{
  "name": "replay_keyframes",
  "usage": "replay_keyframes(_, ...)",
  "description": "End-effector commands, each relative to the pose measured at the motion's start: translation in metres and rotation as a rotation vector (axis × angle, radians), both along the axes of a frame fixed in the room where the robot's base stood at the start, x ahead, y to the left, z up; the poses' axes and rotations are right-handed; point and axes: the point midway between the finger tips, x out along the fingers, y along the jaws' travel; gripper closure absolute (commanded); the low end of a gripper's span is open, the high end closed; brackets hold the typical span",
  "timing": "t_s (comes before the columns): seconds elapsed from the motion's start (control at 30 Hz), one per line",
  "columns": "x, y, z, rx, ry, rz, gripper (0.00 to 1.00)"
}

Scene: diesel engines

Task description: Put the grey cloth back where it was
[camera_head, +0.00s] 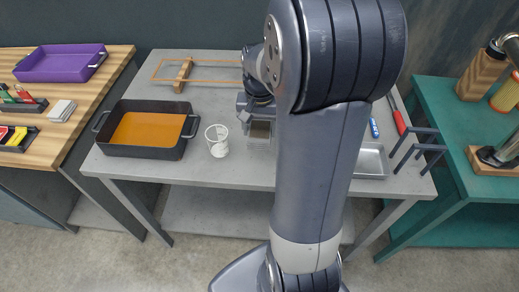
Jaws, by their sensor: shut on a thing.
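My gripper (259,122) is over the middle of the grey metal table, to the right of a white mesh cup. It is shut on a small greyish piece, which looks like the grey cloth (260,130). Only a small part of it shows between and below the fingers. I cannot tell whether it touches the tabletop. My own arm hides the table to the right of the gripper.
The white cup (217,141) stands close left of the gripper. A dark pan with orange liquid (147,130), a wooden frame (183,76), a metal tray (371,161) and a red-handled tool (399,122) share the table. A wooden bench with a purple tray (60,66) is left.

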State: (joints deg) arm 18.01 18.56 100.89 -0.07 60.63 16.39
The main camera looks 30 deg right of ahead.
Motion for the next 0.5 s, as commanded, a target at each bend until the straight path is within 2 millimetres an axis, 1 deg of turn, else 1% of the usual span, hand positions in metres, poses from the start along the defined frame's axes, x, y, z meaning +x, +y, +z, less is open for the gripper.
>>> replay_keyframes(0.07,0.000,-0.004,-0.006,-0.001,0.000,0.007,0.59)
replay_keyframes(0.2,0.000,-0.004,-0.033,0.000,0.002,0.009,0.59)
replay_keyframes(0.3,-0.001,-0.004,-0.049,0.001,0.001,0.009,0.59)
replay_keyframes(0.5,0.000,-0.004,-0.069,0.000,0.000,0.008,0.59)
